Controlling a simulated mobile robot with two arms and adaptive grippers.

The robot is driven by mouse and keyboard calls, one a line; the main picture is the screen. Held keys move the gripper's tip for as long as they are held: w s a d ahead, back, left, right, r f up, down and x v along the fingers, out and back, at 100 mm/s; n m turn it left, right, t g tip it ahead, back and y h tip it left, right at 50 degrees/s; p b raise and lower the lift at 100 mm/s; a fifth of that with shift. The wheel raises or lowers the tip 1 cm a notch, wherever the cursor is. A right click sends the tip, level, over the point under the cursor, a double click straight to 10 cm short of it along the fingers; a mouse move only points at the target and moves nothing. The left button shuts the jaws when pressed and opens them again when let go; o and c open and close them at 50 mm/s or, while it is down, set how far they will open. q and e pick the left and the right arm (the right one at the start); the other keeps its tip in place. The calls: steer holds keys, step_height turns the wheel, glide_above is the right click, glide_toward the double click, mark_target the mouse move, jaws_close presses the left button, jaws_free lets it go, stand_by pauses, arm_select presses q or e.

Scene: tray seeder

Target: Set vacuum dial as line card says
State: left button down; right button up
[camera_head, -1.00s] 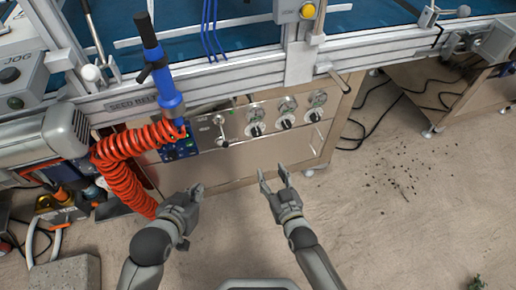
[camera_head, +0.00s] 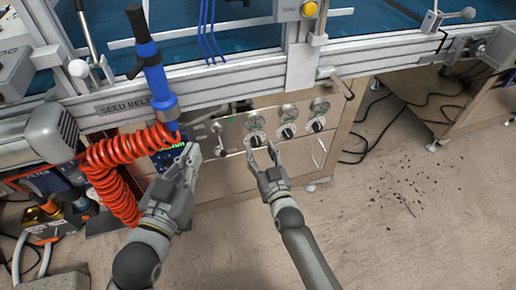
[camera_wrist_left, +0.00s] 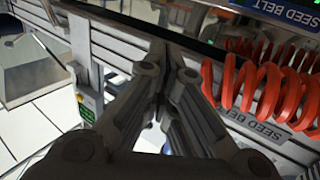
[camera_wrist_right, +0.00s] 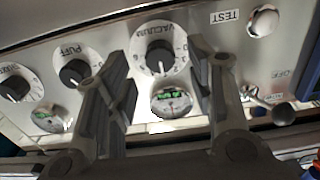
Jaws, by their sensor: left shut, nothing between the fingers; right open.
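The vacuum dial (camera_wrist_right: 159,57) is a black knob on a white scale marked VACUUM; it sits between my right fingers in the right wrist view, where the panel appears upside down. In the head view it is the leftmost knob (camera_head: 256,141) of the row. A gauge with a green band (camera_wrist_right: 171,101) belongs beside it. My right gripper (camera_head: 262,155) is open just in front of the dial; I see no clear contact. My left gripper (camera_head: 188,153) is shut and empty, left of the dials near the red coiled hose. I cannot make out a line card.
A PUFF dial (camera_wrist_right: 75,72) and a third dial (camera_wrist_right: 15,86) are in the same row. A lever with a dark ball (camera_wrist_right: 283,113) and a TEST button (camera_wrist_right: 263,21) are nearby. The red coiled hose (camera_head: 110,165) hangs left. The seeder rail (camera_head: 235,72) overhangs the panel.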

mark_target(257, 145)
arm_select(q)
steer(key=shift+s+d+r+t+h+b, duration=0.2)
steer(key=shift+r+t, duration=0.5)
steer(key=shift+r, duration=0.5)
steer(key=shift+w+d+r+t+h+b, duration=0.1)
steer(key=shift+r+t+h+b, duration=0.15)
steer(key=shift+r+t, duration=0.7)
arm_select(e)
steer(key=shift+x, duration=1.6)
arm_select(q)
steer(key=shift+r+g, duration=0.25)
arm_select(e)
steer(key=c, duration=1)
steer(key=shift+c, duration=0.2)
arm_select(q)
steer(key=shift+f, duration=0.1)
arm_select(e)
steer(key=m+p, duration=0.1)
steer(key=m, duration=0.2)
arm_select(q)
step_height(257, 145, down, 7)
steer(key=a+g+y, duration=0.1)
steer(key=g, duration=0.3)
steer(key=shift+p, duration=0.35)
arm_select(e)
steer(key=shift+m, duration=1.5)
steer(key=shift+f, duration=0.1)
